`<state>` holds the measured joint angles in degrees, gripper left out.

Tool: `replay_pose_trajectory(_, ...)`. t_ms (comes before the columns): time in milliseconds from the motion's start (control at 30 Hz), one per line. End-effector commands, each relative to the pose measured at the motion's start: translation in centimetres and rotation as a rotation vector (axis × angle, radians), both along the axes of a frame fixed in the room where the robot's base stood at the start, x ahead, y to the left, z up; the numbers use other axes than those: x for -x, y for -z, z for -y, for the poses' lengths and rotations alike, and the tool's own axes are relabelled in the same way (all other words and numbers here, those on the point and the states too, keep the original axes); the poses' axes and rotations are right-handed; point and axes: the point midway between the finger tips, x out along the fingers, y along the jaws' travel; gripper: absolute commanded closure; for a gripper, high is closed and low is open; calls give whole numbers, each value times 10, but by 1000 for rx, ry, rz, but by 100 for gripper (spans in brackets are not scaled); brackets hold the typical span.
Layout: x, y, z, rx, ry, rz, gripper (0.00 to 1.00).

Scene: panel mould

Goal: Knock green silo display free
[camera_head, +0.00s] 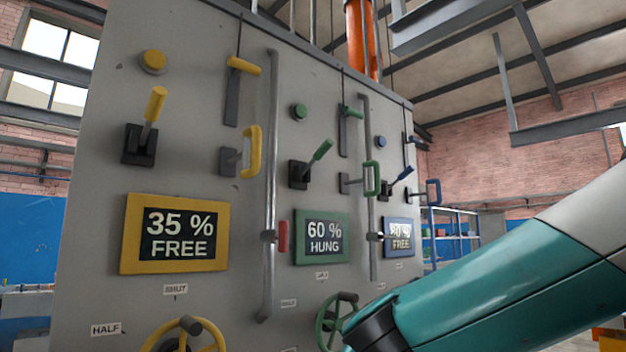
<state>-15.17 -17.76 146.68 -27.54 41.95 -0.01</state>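The green-framed silo display (321,238) is in the middle of the grey panel and reads "60 % HUNG". Above it are a green round button (298,111), a green-handled lever (321,151) tilted up to the right, a green pull handle (376,179) and a green-topped hanging bar (350,112). A green handwheel (328,322) is below the display, partly hidden by my arm. My teal and white arm enters from the right and reaches the bottom edge beside this wheel. My gripper is not in view.
The yellow display (174,265) at left reads "35 % FREE". The blue display (402,250) at right appears to read "80 % FREE". A yellow handwheel (188,325) is at bottom left. Vertical pipes (271,130) stand out from the panel, with a red grip (283,236) beside one.

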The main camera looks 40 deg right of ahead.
Motion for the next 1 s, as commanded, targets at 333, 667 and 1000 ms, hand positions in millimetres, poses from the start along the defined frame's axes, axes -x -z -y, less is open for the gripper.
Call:
replay_pose_trajectory(333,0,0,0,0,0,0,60)
replay_pose_trajectory(667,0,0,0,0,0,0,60)
replay_pose_trajectory(1000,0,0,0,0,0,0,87)
